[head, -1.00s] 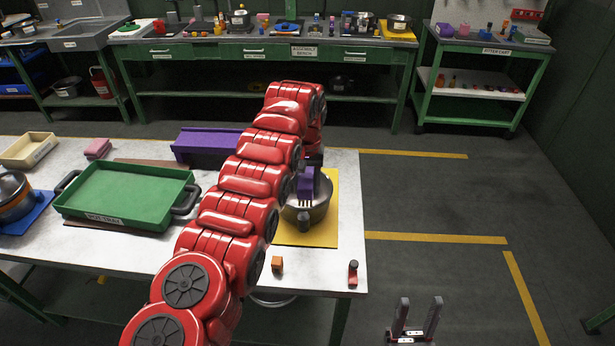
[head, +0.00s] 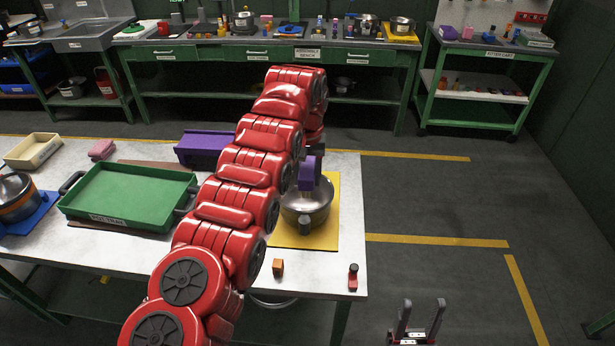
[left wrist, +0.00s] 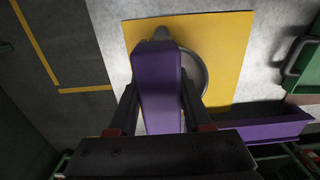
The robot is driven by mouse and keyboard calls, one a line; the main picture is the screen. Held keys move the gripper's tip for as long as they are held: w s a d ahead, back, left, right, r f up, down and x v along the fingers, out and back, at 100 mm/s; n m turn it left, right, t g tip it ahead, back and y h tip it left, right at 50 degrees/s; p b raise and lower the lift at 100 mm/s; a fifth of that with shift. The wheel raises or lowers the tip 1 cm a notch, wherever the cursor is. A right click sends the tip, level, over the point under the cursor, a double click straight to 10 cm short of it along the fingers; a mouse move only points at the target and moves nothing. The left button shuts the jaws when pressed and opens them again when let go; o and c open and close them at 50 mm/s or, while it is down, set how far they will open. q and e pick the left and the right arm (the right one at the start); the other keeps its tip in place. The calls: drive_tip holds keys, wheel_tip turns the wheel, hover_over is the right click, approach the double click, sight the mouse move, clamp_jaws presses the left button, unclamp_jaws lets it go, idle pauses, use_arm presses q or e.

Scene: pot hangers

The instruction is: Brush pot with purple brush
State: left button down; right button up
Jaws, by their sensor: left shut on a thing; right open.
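The metal pot (head: 308,207) stands on a yellow mat (head: 327,234) at the right end of the white table. The purple brush (head: 308,174) is upright at the pot's far side in the head view, its lower end overlapping the pot; I cannot tell whether it touches. My left gripper, largely hidden behind its red arm in the head view, is shut on the brush. In the left wrist view the gripper (left wrist: 160,95) has a finger on each side of the brush (left wrist: 157,75), which partly covers the pot (left wrist: 200,70). My right gripper (head: 419,318) is open and empty.
A purple holder (head: 203,149), green tray (head: 125,194) and pot on a blue mat (head: 38,219) lie to the left. An orange block (head: 278,267) and a small red-and-black item (head: 353,277) are near the front edge.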

sight(307, 167)
use_arm(q)
drive_tip(key=shift+r+p, duration=1.95)
drive_tip(key=shift+r, duration=0.45)
drive_tip(key=shift+f, duration=0.1)
